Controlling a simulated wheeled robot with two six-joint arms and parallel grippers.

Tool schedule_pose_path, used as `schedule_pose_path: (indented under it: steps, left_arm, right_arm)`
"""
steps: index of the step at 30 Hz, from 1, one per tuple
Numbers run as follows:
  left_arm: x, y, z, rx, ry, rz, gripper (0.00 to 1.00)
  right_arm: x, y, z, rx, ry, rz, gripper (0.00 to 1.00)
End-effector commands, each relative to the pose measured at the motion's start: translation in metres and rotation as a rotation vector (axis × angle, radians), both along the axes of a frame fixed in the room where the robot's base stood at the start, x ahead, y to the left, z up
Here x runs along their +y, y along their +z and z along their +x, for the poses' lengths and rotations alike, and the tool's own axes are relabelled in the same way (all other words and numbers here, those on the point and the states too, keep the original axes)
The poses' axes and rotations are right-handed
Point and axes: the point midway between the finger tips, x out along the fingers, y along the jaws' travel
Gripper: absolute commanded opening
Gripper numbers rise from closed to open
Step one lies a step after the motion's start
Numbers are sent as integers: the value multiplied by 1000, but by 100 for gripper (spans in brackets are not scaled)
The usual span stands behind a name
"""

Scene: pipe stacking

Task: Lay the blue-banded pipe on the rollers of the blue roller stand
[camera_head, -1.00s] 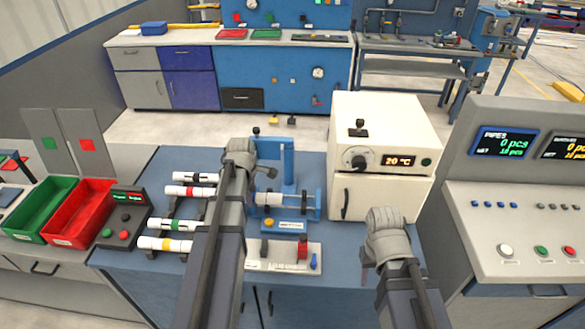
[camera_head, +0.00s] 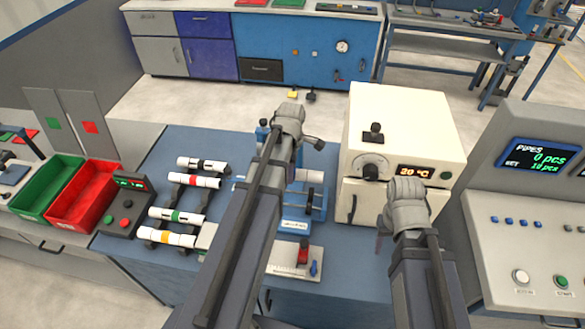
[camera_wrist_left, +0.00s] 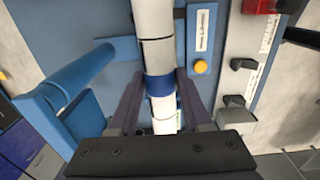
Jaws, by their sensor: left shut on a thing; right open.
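In the left wrist view my left gripper (camera_wrist_left: 163,100) is shut around a white pipe with a blue band (camera_wrist_left: 159,85), the fingers on either side at the band. The pipe runs up and down that picture. In the head view my left gripper (camera_head: 303,148) is over the blue roller stand (camera_head: 320,212), and my arm hides much of both. Blue metal parts (camera_wrist_left: 45,108) show left of the pipe in the wrist view. Whether the pipe touches the rollers I cannot tell. My right gripper (camera_head: 384,238) is open and empty in front of the white oven.
Several other banded white pipes (camera_head: 178,216) lie on a rack to the left. Red (camera_head: 85,195) and green (camera_head: 50,190) bins stand beyond it. A white oven (camera_head: 400,135) is close on the right. A small gauge fixture (camera_head: 296,262) sits in front of the stand.

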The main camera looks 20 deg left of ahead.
Motion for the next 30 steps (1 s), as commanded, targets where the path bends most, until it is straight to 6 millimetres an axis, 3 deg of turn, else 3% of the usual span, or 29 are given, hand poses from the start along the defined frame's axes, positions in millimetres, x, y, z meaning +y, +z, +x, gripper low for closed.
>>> schedule_pose_path:
  steps: [30]
  left_arm:
    - [0, -85, 0, -1, 0, 0, 0]
  right_arm:
    - [0, -85, 0, 0, -1, 0, 50]
